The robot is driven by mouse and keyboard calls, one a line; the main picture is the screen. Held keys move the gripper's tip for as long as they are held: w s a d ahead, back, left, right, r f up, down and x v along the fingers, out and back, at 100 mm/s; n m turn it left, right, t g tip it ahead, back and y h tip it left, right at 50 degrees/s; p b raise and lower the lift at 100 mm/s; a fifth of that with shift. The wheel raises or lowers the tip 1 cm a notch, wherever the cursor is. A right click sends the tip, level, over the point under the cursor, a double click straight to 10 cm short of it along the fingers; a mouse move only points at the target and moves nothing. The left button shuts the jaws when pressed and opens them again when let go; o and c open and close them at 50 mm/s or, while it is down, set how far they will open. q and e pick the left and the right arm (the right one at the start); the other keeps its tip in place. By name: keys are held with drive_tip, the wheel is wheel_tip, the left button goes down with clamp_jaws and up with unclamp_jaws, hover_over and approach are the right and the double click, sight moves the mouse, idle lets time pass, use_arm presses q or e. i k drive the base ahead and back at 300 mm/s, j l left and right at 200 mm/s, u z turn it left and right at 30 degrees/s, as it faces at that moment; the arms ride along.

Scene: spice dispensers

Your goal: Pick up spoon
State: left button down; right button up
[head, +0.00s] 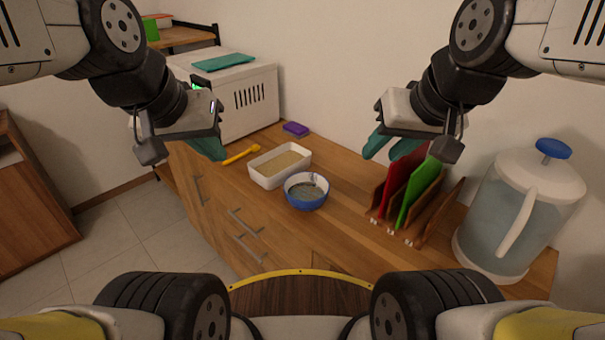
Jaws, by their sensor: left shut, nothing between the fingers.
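A yellow spoon (241,154) lies on the wooden counter, left of a white rectangular container (260,178) filled with something tan. My left gripper (216,155) has teal fingertips and is shut and empty. In the head view its tips appear just left of the spoon; I cannot tell how high above the counter they are.
A blue bowl (306,192) stands in front of the white container. A purple sponge-like block (296,130) lies behind it. A rack with a red board (399,178) and a green board (419,190) stands right, beside a large clear pitcher (505,225). A white appliance (240,105) stands at the back left.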

sight(255, 149)
drive_tip(key=i+j+z, duration=0.1)
drive_tip(key=j, duration=0.2)
drive_tip(key=i+j+z, duration=0.1)
drive_tip(key=i+j, duration=0.15)
drive_tip(key=i+j+z, duration=0.1)
drive_tip(key=j, duration=0.35)
drive_tip(key=i+j+z, duration=0.1)
drive_tip(key=j, duration=0.25)
drive_tip(key=i, duration=0.05)
